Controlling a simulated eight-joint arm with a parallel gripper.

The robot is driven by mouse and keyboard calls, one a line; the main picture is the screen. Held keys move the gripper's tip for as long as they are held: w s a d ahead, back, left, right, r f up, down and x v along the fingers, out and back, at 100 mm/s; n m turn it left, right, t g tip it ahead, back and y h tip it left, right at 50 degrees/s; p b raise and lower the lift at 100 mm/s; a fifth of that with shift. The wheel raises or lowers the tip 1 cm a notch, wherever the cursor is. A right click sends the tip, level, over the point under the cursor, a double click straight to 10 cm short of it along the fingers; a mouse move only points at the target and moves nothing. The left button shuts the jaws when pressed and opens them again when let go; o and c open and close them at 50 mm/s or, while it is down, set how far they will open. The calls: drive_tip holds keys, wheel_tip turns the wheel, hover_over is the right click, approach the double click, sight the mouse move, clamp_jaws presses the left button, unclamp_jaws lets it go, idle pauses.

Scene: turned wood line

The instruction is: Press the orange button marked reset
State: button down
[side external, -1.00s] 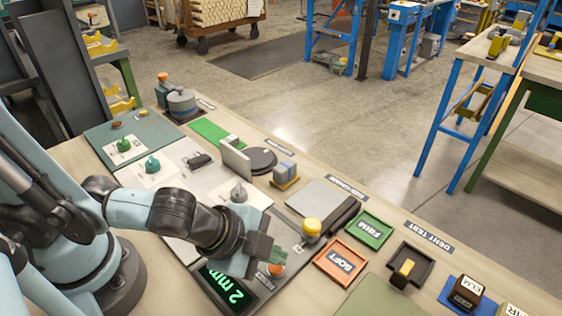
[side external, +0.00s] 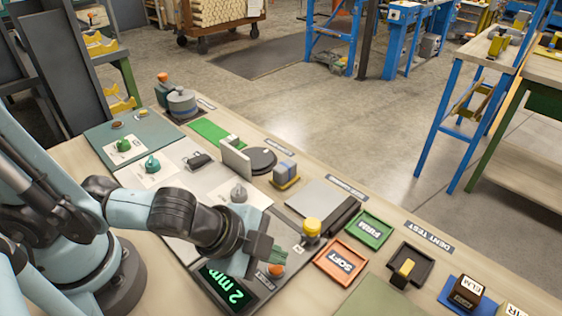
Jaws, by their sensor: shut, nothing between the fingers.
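The orange button (side external: 276,270) sits on the dark panel at the front of the bench, beside the green-lit display (side external: 228,290) that reads 2 mm. A label lies by the button, too small to read surely. My gripper (side external: 278,256) is shut and empty. Its green fingertips are just above and behind the button in the picture. I cannot tell whether they touch it. The button's top shows clear of the fingers.
A yellow-topped knob (side external: 312,227) stands close to the right of my gripper. An orange SOFT tray (side external: 341,262) and a green FIRM tray (side external: 370,229) lie further right. A grey plate (side external: 318,197) lies behind.

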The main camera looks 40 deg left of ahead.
sight(273, 268)
drive_tip(key=shift+r, duration=0.1)
drive_tip(key=shift+r, duration=2.45)
drive_tip(key=w+a+r+n+y, duration=0.1)
drive_tip(key=w+a+r+n, duration=0.1)
drive_tip(key=a+n, duration=0.4)
drive_tip(key=w+a+r+n+y, duration=0.2)
drive_tip(key=a+n, duration=0.5)
drive_tip(key=a, duration=0.6)
drive_tip(key=shift+w+a+r+n, duration=0.3)
drive_tip(key=shift+w+r, duration=0.15)
drive_tip(key=shift+w, duration=0.35)
